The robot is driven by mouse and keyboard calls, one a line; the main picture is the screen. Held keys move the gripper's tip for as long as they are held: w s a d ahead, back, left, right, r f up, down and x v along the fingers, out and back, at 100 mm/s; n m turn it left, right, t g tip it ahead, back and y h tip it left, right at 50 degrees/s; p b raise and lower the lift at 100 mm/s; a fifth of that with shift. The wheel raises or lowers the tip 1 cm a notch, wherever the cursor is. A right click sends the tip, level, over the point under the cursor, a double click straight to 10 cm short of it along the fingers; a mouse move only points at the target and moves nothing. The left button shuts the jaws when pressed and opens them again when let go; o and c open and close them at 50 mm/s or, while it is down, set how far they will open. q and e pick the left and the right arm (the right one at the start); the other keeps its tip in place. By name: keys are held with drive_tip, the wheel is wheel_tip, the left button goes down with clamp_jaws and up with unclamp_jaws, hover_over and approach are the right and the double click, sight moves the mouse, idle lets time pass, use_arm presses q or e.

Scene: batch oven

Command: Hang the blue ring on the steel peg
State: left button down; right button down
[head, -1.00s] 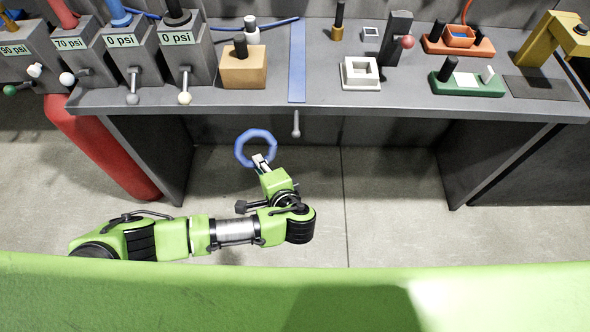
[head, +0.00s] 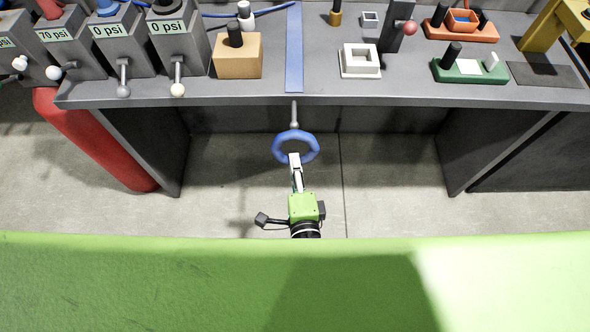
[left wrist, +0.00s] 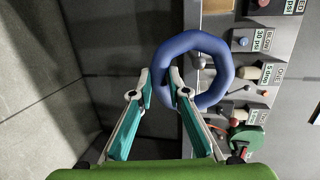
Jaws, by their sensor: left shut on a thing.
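The blue ring (head: 277,148) is held upright in front of the bench in the head view. My left gripper (head: 295,162) is shut on its lower rim. The steel peg (head: 294,117) sticks out from the bench's front edge, directly above the ring in the picture. The peg's lower end meets the ring's top rim in the picture; I cannot tell whether they touch. In the left wrist view the ring (left wrist: 229,78) has its near side between the fingers of my left gripper (left wrist: 161,88). My right gripper is not in view.
The grey bench (head: 215,97) carries a wooden block (head: 238,60), a white square socket (head: 360,62) and a green fixture (head: 468,72). Grey gauge boxes with levers stand at the left. A red cylinder (head: 95,140) is below them. Space under the bench is open.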

use_arm(q)
drive_tip(key=shift+r+b+x, duration=0.1)
drive_tip(key=shift+b+x, duration=0.15)
drive_tip(key=shift+x, duration=0.55)
drive_tip(key=shift+r+b+x, duration=0.15)
drive_tip(key=shift+b+x, duration=0.05)
drive_tip(key=shift+x, duration=0.55)
drive_tip(key=d+b+x, duration=0.1)
drive_tip(key=b+x, duration=0.2)
drive_tip(key=x, duration=0.4)
drive_tip(key=shift+f+b, duration=0.3)
drive_tip(key=shift+b, duration=0.1)
drive_tip(key=shift+s+d+f, duration=0.1)
drive_tip(key=shift+s+f, duration=0.05)
drive_tip(key=shift+f, duration=0.05)
drive_tip(key=c, duration=1.9)
unclamp_jaws()
drive_tip(key=v, duration=1.2)
